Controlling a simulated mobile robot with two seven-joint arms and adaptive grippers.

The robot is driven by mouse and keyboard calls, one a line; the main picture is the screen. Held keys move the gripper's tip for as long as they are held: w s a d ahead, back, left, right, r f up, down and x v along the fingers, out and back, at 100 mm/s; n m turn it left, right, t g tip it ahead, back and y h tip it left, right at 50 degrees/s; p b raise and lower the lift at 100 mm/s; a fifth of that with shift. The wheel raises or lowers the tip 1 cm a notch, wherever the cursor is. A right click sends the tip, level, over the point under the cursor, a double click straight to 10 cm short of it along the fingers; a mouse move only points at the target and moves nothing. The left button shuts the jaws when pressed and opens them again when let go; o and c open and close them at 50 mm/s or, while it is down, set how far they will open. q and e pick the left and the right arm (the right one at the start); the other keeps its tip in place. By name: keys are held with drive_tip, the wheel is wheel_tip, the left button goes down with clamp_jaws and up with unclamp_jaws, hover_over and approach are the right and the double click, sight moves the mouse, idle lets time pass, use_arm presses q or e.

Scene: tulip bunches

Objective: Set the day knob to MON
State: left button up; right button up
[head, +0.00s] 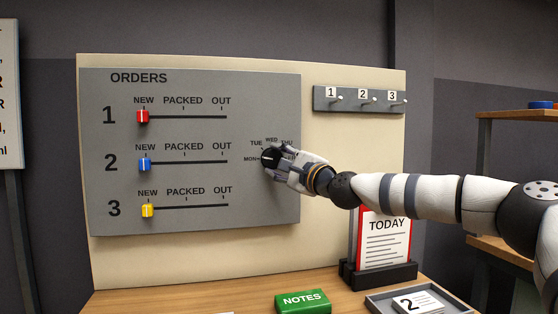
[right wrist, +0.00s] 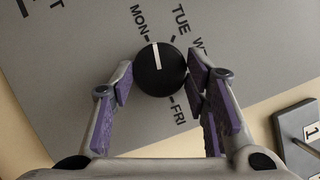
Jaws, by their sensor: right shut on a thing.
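The day knob (head: 268,157) is round and black with a white pointer line. It sits at the right side of the grey board (head: 270,100). In the right wrist view the knob (right wrist: 160,76) has its line close to the MON mark, slightly toward TUE. My right gripper (head: 283,163) is at the board, and in the right wrist view its two purple-padded fingers (right wrist: 158,82) are shut on the knob from either side. FRI shows below the knob; the labels between WED and FRI are partly hidden. My left gripper is not in view.
Red (head: 143,117), blue (head: 145,164) and yellow (head: 148,210) sliders stand at NEW. A numbered hook rail (head: 320,98) is at upper right. Below are a TODAY sign (head: 387,240), a green NOTES block (head: 302,302) and a grey tray (head: 378,303).

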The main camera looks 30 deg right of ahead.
drive_tip(key=shift+r+n+g+y+p, duration=0.15)
drive_tip(key=shift+n+g+y+p, duration=0.15)
drive_tip(key=shift+n, duration=0.8)
drive_tip(key=o, duration=1.1)
drive_tip(key=shift+o, duration=0.2)
drive_tip(key=s+d+f, duration=0.1)
drive_tip(key=s, duration=1.1)
drive_tip(key=shift+d, duration=0.3)
